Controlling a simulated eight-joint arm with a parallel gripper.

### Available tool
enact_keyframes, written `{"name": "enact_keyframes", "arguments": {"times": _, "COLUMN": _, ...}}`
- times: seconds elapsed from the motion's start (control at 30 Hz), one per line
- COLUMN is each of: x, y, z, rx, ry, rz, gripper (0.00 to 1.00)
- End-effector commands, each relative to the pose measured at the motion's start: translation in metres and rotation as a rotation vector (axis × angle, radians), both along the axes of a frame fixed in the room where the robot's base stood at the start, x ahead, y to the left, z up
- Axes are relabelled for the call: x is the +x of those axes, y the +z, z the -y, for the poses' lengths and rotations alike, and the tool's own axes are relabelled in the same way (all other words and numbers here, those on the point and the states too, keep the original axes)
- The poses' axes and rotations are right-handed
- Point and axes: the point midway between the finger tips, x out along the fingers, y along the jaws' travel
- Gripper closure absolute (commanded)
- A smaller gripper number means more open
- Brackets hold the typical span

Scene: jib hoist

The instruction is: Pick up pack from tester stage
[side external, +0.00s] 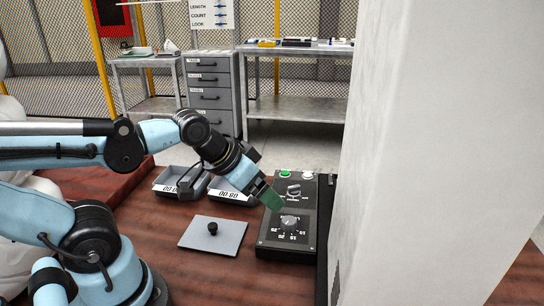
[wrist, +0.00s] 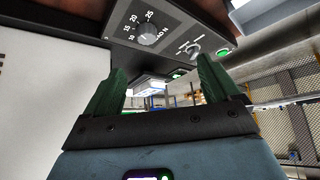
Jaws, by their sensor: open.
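My gripper (side external: 272,199) has green fingers and hangs over the left edge of a black control box (side external: 268,238), close to its dial (side external: 289,221). In the wrist view my gripper (wrist: 158,86) is open, its two green fingers wide apart. The dial (wrist: 147,34) shows above and beyond the fingers. A small pale, bluish-lit shape (wrist: 150,84) shows between the fingers; I cannot tell what it is. I cannot make out a pack or a tester stage with certainty in either view.
A grey plate with a black knob (side external: 230,238) lies on the brown tabletop (side external: 150,240). Labelled grey trays (side external: 172,184) stand behind it. A large pale column (side external: 430,160) blocks the right side. Drawers (side external: 210,80) and a metal bench (side external: 295,85) stand farther back.

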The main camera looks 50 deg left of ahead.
Motion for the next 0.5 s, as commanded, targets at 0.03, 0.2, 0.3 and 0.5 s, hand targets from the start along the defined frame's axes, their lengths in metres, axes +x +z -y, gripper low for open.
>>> {"name": "enact_keyframes", "arguments": {"times": 0.03, "x": 0.000, "y": 0.000, "z": 0.000, "rx": 0.001, "ry": -0.001, "rz": 0.000, "gripper": 0.11}}
{"name": "enact_keyframes", "arguments": {"times": 0.2, "x": 0.000, "y": 0.000, "z": 0.000, "rx": 0.002, "ry": -0.002, "rz": 0.001, "gripper": 0.11}}
{"name": "enact_keyframes", "arguments": {"times": 0.3, "x": 0.000, "y": 0.000, "z": 0.000, "rx": -0.002, "ry": 0.001, "rz": 0.001, "gripper": 0.11}}
{"name": "enact_keyframes", "arguments": {"times": 0.5, "x": 0.014, "y": 0.002, "z": 0.003, "rx": -0.173, "ry": 0.150, "rz": -0.031, "gripper": 0.11}}
